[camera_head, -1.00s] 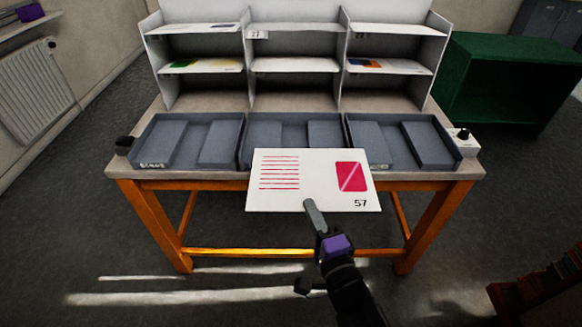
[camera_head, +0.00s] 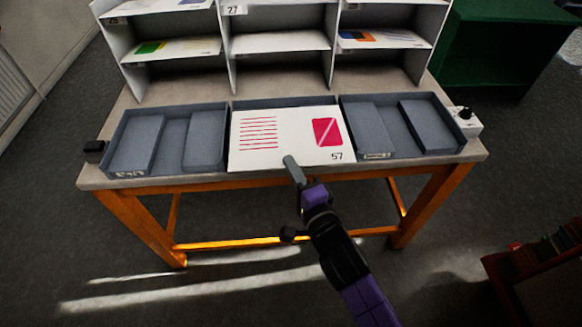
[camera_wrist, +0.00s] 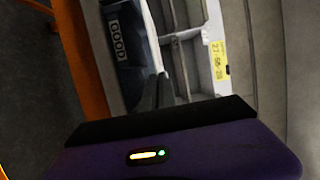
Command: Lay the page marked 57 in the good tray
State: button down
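The page marked 57 (camera_head: 286,138) is white with red lines and a red block. My gripper (camera_head: 291,162) is shut on its near edge and holds it out in front of the middle tray (camera_head: 285,102). The page hides most of that tray and its front label. In the wrist view, a tray label reading GOOD (camera_wrist: 118,43) shows beyond my gripper's fingers (camera_wrist: 154,93). I cannot tell for sure which tray in the head view carries it. The page is not clearly seen in the wrist view.
The left tray (camera_head: 115,150) and right tray (camera_head: 455,132) stand on the grey table (camera_head: 97,178), with small labels too blurred to read. A white rack (camera_head: 232,60) with pages stands behind. A black knob (camera_head: 94,150) and a white box (camera_head: 466,122) flank the trays.

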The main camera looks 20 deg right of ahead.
aim_at(289, 150)
jog(key=w+p, duration=0.1)
jog(key=w+d+p, duration=0.1)
jog(key=w, duration=0.1)
jog(key=w+p, duration=0.2)
jog(key=shift+d+r, duration=0.25)
jog(key=shift+d, duration=0.05)
jog(key=f, duration=0.1)
jog(key=w+f+b, duration=0.1)
jog(key=f, duration=0.1)
jog(key=shift+w+d+b, duration=0.25)
jog(key=shift+b, duration=0.05)
jog(key=shift+w+d+f+b, duration=0.1)
jog(key=shift+w+f+b, duration=0.05)
jog(key=shift+f+b, duration=0.5)
jog(key=shift+w+f+b, duration=0.15)
jog(key=shift+f+b, duration=0.3)
jog(key=shift+f, duration=0.25)
jog(key=c, duration=1.6)
grip_release()
jog(key=shift+s, duration=0.15)
jog(key=shift+s+f, duration=0.15)
jog(key=shift+s, duration=0.25)
jog(key=s+b, duration=0.1)
jog(key=s, duration=0.5)
jog(key=shift+s+r, duration=0.2)
jog(key=shift+s, duration=0.2)
